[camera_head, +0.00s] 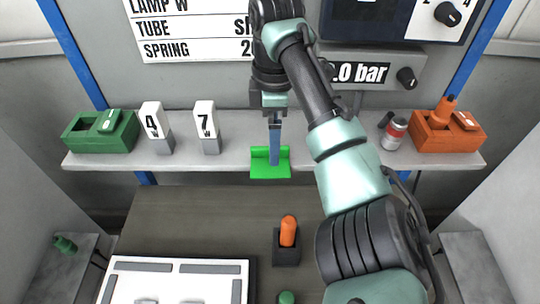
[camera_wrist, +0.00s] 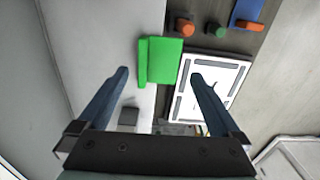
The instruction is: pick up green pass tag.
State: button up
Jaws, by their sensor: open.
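A bright green L-shaped piece (camera_head: 270,170), which looks like the green pass tag, sits at the front edge of the grey shelf. It also shows in the wrist view (camera_wrist: 165,60), ahead of the fingertips. My gripper (camera_head: 275,146) points down just above it in the head view. In the wrist view my gripper (camera_wrist: 160,75) has its fingers wide apart with nothing held between them. A darker green block (camera_head: 85,135) with a small green labelled piece (camera_head: 109,121) on it stands at the shelf's left end. My finger partly covers the bright green piece in the head view.
Below are an orange peg (camera_head: 288,231) in a dark holder and a white framed panel (camera_head: 175,282).

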aim_at(261, 168)
jog(key=shift+a+f+p, duration=0.15)
jog(key=shift+f+p, duration=0.6)
jog(key=shift+f, duration=0.75)
jog(key=shift+a+f+p, duration=0.15)
jog(key=shift+f+p, duration=0.55)
jog(key=shift+f, duration=0.75)
jog(key=c, duration=1.1)
